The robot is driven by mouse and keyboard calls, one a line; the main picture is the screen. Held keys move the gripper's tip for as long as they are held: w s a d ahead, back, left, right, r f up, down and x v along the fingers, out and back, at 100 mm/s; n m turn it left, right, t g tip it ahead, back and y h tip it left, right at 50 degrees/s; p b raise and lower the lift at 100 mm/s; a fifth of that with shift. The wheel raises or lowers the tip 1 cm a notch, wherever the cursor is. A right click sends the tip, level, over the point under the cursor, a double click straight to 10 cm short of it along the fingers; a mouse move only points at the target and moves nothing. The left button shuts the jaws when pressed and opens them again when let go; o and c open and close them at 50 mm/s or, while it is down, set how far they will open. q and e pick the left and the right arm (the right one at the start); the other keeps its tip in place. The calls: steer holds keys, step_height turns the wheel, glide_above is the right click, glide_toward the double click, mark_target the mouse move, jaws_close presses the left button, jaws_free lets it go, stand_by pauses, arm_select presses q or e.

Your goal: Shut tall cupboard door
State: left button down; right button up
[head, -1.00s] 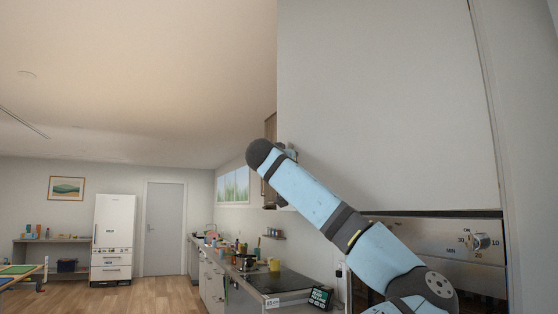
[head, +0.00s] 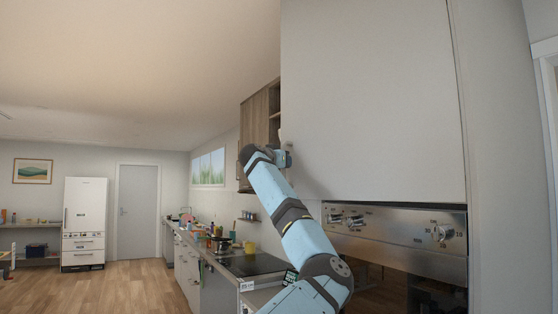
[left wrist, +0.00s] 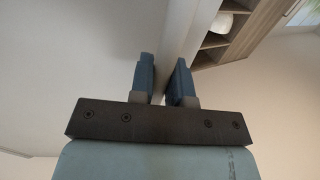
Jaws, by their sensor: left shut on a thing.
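The tall cupboard door (head: 375,95) is a large pale grey panel above the oven in the head view. Its left edge stands out past the oven panel's left end, so it looks ajar; the angle is hard to judge. My left gripper (head: 286,158) is at this left edge, low on the door. In the left wrist view the two blue fingers (left wrist: 163,72) straddle the pale door edge (left wrist: 176,35) and are shut on it. The door's broad face fills the left of that view. The cupboard's inside is hidden. My right gripper is not in view.
A steel oven panel with knobs (head: 400,235) is below the door. A wooden wall cabinet (head: 258,120) with open shelves is beyond its left edge. The counter with a black hob (head: 252,264) runs back at left. The wood floor (head: 130,290) further left is clear.

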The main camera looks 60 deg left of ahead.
arm_select(q)
steer(key=shift+w+a, duration=0.15)
steer(key=shift+w, duration=0.15)
steer(key=c, duration=1.1)
jaws_free()
steer(key=shift+s, duration=0.1)
steer(key=shift+s, duration=0.2)
steer(key=b+v, duration=0.3)
steer(key=v, duration=1)
steer(key=shift+d, duration=0.2)
steer(key=shift+s, duration=0.1)
